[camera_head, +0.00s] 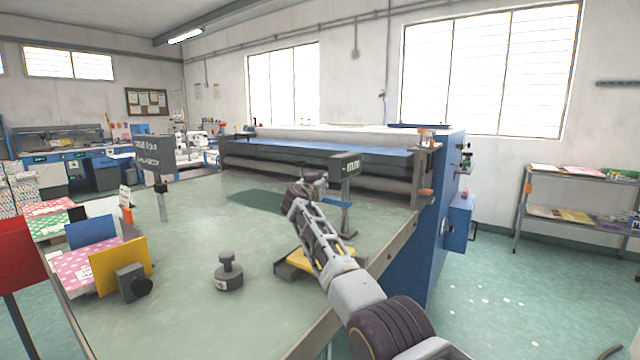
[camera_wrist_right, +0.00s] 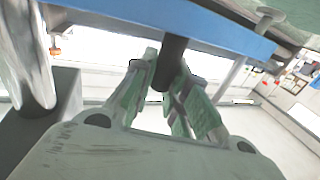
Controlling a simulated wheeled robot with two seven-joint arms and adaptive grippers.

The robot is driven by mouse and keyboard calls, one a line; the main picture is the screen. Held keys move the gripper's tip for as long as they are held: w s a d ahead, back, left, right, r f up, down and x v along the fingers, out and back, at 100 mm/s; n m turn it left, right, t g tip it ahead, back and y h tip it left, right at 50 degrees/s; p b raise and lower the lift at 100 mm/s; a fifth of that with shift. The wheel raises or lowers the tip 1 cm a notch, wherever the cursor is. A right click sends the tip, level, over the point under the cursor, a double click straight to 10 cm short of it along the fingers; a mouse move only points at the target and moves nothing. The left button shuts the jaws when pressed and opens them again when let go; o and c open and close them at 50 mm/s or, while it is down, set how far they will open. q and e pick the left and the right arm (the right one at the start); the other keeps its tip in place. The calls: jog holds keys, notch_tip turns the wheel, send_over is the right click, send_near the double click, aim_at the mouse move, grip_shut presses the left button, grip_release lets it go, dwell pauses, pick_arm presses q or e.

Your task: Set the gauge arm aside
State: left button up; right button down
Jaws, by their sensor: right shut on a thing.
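My right gripper (camera_head: 305,208) reaches in from the lower right over the green table (camera_head: 190,265). Its fingers are shut on a dark cylindrical part, and the tips lie beside a dark piece (camera_head: 298,190) that looks like the gauge arm. In the right wrist view the fingers (camera_wrist_right: 168,90) close around a dark cylinder (camera_wrist_right: 174,58). The rest of the held piece is hard to make out. A gauge post with a small display (camera_head: 345,164) stands just right of the fingertips. I cannot tell whether it is joined to the held piece. My left gripper is not in view.
A yellow piece (camera_head: 305,264) lies under my right arm. A grey knobbed weight (camera_head: 229,276) stands front centre. Coloured sheets and a yellow panel (camera_head: 121,266) are at the left. A dark sign (camera_head: 154,155) stands behind. The long blue machine (camera_head: 446,200) borders the back. The table's middle-left is clear.

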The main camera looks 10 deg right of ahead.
jog(key=shift+r, duration=0.15)
jog(key=c, duration=1.4)
grip_release()
jog(key=shift+d, duration=0.1)
jog(key=shift+o, duration=0.2)
jog(key=shift+s, duration=0.1)
jog(key=shift+s+a, duration=0.25)
jog(key=shift+a, duration=0.1)
jog(key=v, duration=0.6)
jog(key=shift+s, duration=0.3)
